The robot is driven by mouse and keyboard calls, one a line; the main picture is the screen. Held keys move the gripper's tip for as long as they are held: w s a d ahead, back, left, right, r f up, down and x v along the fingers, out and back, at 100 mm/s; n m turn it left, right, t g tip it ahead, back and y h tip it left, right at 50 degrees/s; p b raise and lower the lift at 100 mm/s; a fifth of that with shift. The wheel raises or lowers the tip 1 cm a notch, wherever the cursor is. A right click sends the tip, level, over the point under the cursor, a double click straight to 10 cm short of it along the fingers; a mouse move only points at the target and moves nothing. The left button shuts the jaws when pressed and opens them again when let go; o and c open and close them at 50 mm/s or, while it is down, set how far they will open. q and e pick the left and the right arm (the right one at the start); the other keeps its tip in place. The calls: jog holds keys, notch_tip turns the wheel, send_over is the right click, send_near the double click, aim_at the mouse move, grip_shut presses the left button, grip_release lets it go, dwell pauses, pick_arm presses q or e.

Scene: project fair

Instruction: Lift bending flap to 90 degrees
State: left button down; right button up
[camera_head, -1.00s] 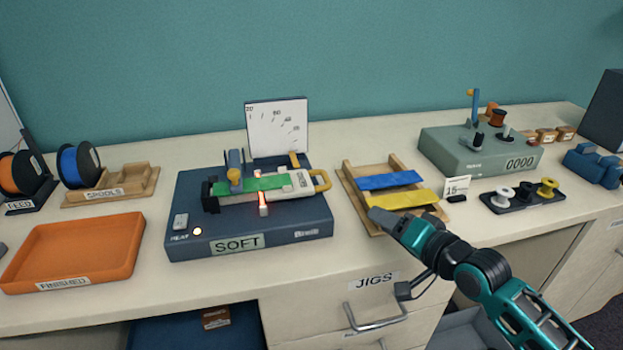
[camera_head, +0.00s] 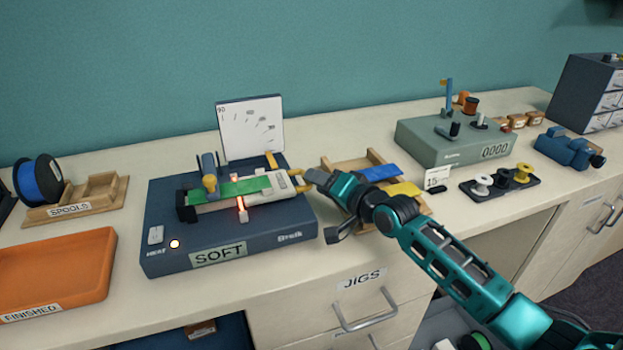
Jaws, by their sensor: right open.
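The bending machine (camera_head: 240,249) is a dark blue box with a "SOFT" display on its front. Its light grey bending flap (camera_head: 283,191) lies about flat at the right of the top, with a yellow handle (camera_head: 299,183) at its right end. A green strip (camera_head: 240,187) lies flat across a glowing red line and onto the flap. An angle dial board (camera_head: 250,127) stands behind. My right gripper (camera_head: 312,178) is open, right beside the handle; whether it touches the handle I cannot tell. My left gripper is out of view.
A wooden tray (camera_head: 333,166) with a blue strip (camera_head: 381,172) and a yellow strip (camera_head: 402,189) lies right of the machine, partly behind my right arm. An orange "FINISHED" tray (camera_head: 60,262) is at the left. A grey-green counter box (camera_head: 440,150) stands at the back right.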

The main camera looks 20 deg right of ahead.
aim_at(277, 182)
jog(key=shift+x, duration=1.7)
grip_shut()
